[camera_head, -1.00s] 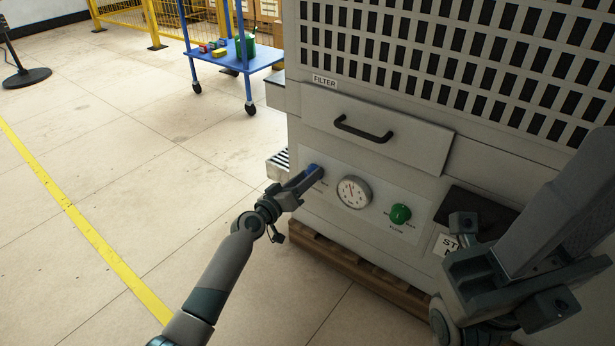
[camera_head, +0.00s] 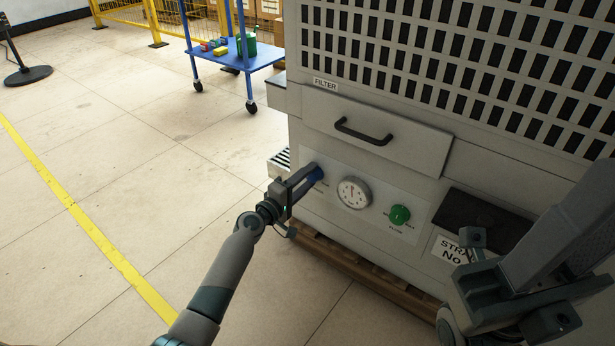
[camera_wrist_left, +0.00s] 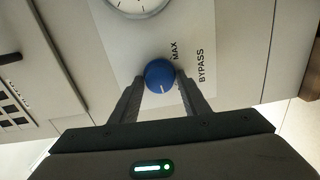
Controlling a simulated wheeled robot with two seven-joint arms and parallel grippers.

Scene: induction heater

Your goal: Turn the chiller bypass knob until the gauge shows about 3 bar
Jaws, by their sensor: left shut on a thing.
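The blue bypass knob (camera_head: 317,174) is on the front panel of the grey chiller, left of the round white gauge (camera_head: 354,193). My left gripper (camera_head: 308,181) is shut on the knob. In the left wrist view the fingers lie on both sides of the blue knob (camera_wrist_left: 160,74), its white mark pointing down between them, with the printed words MAX and BYPASS beside it. The gauge is cut off at the top there (camera_wrist_left: 138,4). In the head view the needle points roughly upward; the figures are too small to read. My right gripper (camera_head: 500,280) is at the lower right, its jaws unclear.
A green flow knob (camera_head: 400,214) sits right of the gauge. The filter drawer (camera_head: 380,140) with a black handle is above. A dark recess (camera_head: 480,222) and a sign are at the right. A blue cart (camera_head: 240,62) stands behind.

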